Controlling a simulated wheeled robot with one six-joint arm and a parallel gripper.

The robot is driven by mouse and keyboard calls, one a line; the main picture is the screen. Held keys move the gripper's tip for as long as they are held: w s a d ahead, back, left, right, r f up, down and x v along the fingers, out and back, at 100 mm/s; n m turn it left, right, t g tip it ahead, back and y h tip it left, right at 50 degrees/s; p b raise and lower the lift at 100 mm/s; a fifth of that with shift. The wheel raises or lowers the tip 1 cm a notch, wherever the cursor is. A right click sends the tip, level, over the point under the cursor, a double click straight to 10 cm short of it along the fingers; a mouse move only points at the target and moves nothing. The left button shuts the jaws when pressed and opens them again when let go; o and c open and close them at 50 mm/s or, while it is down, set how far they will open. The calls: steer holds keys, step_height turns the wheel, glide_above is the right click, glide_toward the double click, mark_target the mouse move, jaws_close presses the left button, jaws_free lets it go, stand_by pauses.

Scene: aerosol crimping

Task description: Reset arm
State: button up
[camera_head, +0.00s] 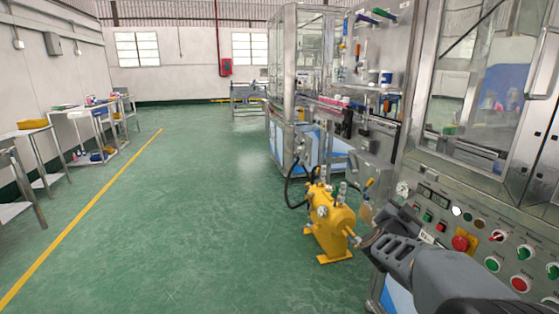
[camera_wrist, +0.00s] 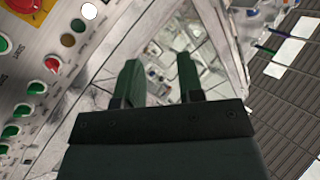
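My arm reaches in from the lower right of the head view, with its end near the machine's control panel (camera_head: 476,232). My gripper (camera_wrist: 160,75) shows in the wrist view with its two dark fingers apart and nothing between them. The same panel shows at the left of the wrist view (camera_wrist: 58,95), tilted, with green and red knobs and buttons. The fingers are apart from the panel. The fingertips are hard to make out in the head view.
A yellow pump unit (camera_head: 330,222) stands on the floor left of my arm. A glass-walled machine (camera_head: 300,90) stands behind it. Side tables (camera_head: 85,112) line the left wall. The green floor (camera_head: 185,200) in the middle is clear.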

steer(key=s+a+r+n+g+y+p, duration=0.1)
steer(key=s+a+r+n+y+p, duration=0.25)
steer(key=a+n+y+p, duration=0.35)
steer(key=s+a+r+n+g+y+p, duration=0.1)
steer(key=s+a+r+n+y+p, duration=0.2)
steer(key=a+r+y+p, duration=0.35)
steer(key=s+a+n+g+p, duration=0.2)
steer(key=s+g+p, duration=0.1)
steer(key=s, duration=0.5)
steer(key=s+a+n+g+p, duration=0.1)
steer(key=s+g+p, duration=0.3)
steer(key=s, duration=0.5)
steer(key=shift+a+f+n+g+h, duration=0.3)
steer(key=shift+a+n+g+h, duration=0.15)
steer(key=shift+a+g, duration=0.2)
